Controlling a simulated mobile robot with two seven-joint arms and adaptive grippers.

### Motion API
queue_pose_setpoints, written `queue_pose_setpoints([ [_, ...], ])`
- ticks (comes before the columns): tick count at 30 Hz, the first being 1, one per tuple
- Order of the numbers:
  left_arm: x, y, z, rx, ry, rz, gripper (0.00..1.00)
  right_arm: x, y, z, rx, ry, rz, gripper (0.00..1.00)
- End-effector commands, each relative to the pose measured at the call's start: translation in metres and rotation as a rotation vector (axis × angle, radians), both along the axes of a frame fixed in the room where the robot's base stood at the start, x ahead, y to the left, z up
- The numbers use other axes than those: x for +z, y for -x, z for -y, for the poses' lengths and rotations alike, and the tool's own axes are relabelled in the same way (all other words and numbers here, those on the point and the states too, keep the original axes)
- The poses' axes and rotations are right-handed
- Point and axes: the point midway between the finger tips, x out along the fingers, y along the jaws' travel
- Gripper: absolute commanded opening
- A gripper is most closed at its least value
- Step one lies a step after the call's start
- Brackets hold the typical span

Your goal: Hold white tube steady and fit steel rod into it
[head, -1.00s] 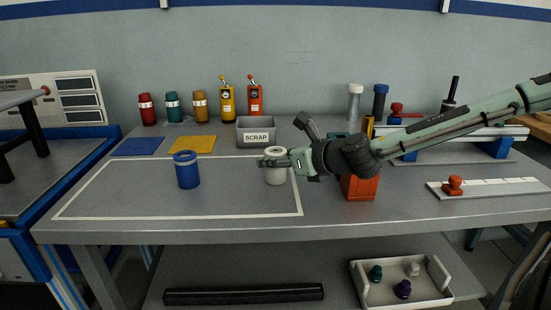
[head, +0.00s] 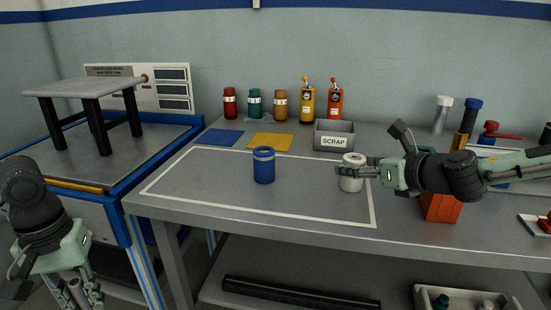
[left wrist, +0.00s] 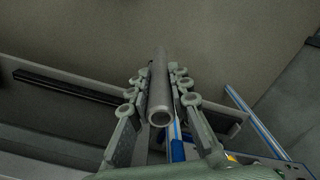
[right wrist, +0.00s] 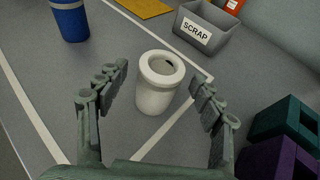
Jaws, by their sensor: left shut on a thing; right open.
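The white tube (head: 352,178), a short upright cylinder with a dark hole in its top, stands on the bench near the right side of the white outline. It shows whole in the right wrist view (right wrist: 158,90). My right gripper (head: 350,171) is open at the tube, its fingers spread on either side with gaps showing. My left gripper (head: 80,294) is low at the left, off the bench. In the left wrist view it (left wrist: 160,80) is shut on the steel rod (left wrist: 160,98), a grey round bar whose hollow-looking end faces the camera.
A blue canister (head: 264,168) stands left of the white tube, and a grey SCRAP bin (head: 334,126) behind it. An orange block (head: 440,207) is under my right arm. A blue-framed stand with a small table (head: 88,88) is at left. The outlined bench middle is mostly clear.

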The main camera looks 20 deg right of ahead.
Motion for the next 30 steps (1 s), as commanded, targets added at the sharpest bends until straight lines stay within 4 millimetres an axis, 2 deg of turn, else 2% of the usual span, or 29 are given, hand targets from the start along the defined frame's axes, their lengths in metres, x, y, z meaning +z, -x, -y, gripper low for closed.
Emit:
queue_pose_setpoints([
  [18, 0.000, 0.000, 0.000, 0.000, 0.000, 0.001, 0.00, 0.032, 0.073, 0.007, 0.001, 0.002, 0.003, 0.67],
  [24, 0.000, 0.000, 0.000, 0.000, 0.000, 0.001, 0.00, 0.037, 0.088, 0.008, 0.001, 0.000, 0.001, 0.67],
  [30, 0.000, 0.000, 0.000, 0.000, 0.000, 0.001, 0.00, 0.038, 0.091, 0.009, 0.000, -0.002, 0.000, 0.67],
])
